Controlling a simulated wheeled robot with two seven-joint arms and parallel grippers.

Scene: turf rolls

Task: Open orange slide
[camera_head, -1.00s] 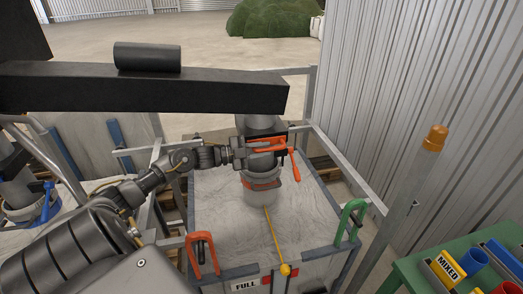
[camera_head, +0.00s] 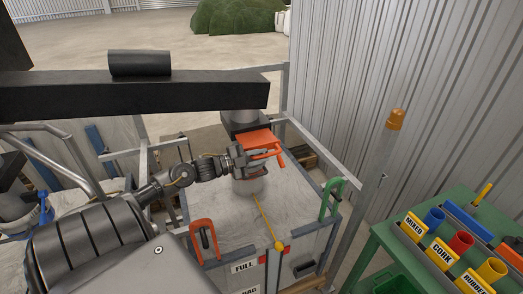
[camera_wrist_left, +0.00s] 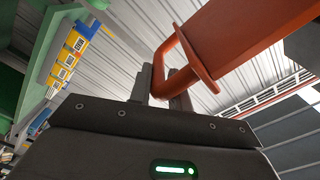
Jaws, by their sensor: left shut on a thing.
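A broad orange face shows outside the housing. A pale spout (camera_head: 249,186) hangs below, partly hidden by the gripper. My right gripper is not in view.
A green table (camera_head: 385,235) with coloured tubes is at the right. Metal posts and rails surround the bag.

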